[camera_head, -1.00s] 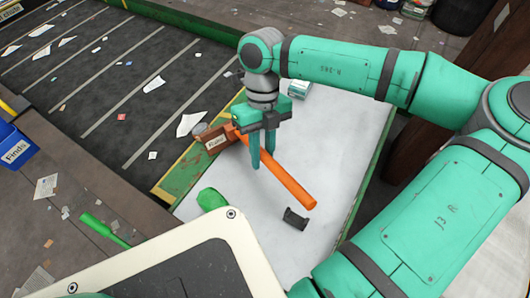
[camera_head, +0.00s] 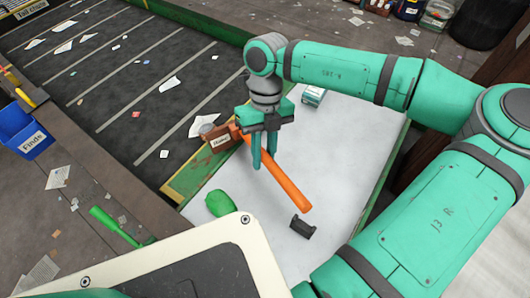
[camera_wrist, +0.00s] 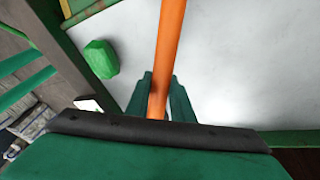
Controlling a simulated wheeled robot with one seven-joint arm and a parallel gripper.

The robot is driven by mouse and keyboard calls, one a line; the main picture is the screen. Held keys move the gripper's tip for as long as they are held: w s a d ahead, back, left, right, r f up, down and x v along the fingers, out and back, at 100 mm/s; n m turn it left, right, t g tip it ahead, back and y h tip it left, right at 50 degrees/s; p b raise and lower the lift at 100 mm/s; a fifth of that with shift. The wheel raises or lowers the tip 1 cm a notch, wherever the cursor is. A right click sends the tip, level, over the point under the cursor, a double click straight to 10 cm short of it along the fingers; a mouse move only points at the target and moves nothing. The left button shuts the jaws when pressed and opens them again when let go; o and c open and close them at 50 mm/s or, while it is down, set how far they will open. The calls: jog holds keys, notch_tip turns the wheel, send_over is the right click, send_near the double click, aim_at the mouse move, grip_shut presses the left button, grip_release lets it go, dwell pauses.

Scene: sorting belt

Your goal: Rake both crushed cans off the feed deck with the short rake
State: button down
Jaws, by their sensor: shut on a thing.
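The short rake's orange handle (camera_head: 290,190) slants across the white feed deck (camera_head: 345,150). Its upper end meets a brown block (camera_head: 221,139) with a label at the deck's left edge; I cannot tell whether this is the rake's head or a holder. My gripper (camera_head: 268,164) points down and is shut on the handle, which runs between its fingers in the wrist view (camera_wrist: 160,92). A grey, can-like thing (camera_head: 207,129) is partly hidden behind the block. A small teal-and-white thing (camera_head: 314,95), possibly a crushed can, lies at the deck's far side.
A green lump (camera_head: 220,203) and a dark grey piece (camera_head: 302,227) lie on the deck. A dark belt (camera_head: 120,85) with paper scraps runs beyond the green rim at upper left. A blue Finds bin (camera_head: 25,130) stands at left. The deck's right part is clear.

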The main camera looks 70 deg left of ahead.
jog(key=shift+s+a+f, duration=0.45)
jog(key=shift+s+a, duration=0.3)
jog(key=shift+a, duration=0.5)
jog(key=shift+s+a+f, duration=0.45)
jog(key=shift+s+a, duration=0.3)
jog(key=shift+a, duration=0.45)
jog(key=shift+s+a+f, duration=0.45)
jog(key=shift+s+a, duration=0.3)
jog(key=shift+a, duration=0.5)
notch_tip(320, 180, up, 14)
jog(key=w+d, duration=0.1)
jog(key=shift+d, duration=0.35)
jog(key=shift+w, duration=0.1)
dwell(0.3)
